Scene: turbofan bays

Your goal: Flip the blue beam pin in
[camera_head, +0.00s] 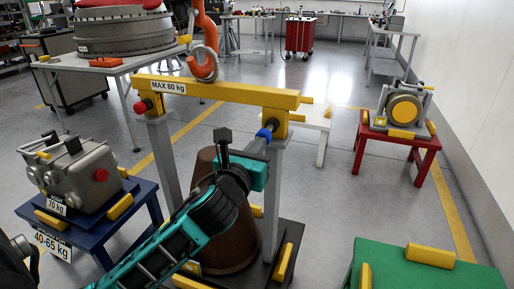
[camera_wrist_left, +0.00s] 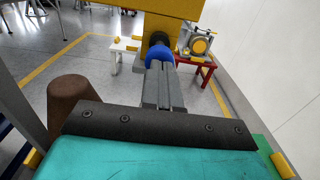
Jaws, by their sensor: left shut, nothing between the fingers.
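The blue beam pin (camera_head: 264,134) sits at the right end of the yellow beam (camera_head: 215,91), low on its near face. It also shows in the left wrist view as a round blue knob (camera_wrist_left: 160,55) just beyond my fingertips. My left gripper (camera_head: 262,143) is shut and empty, with its tips right at the blue pin. In the left wrist view the closed fingers (camera_wrist_left: 161,70) point at the knob and cover its lower part. I cannot tell whether they touch it. My right gripper is not in view.
An orange hook (camera_head: 204,66) is at the beam's middle. A red pin (camera_head: 141,107) is at its left end. A brown pot-like part (camera_head: 238,248) stands below. A blue stand (camera_head: 135,189) is left, a red stand (camera_head: 425,148) right, and a green table (camera_head: 400,275) front right.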

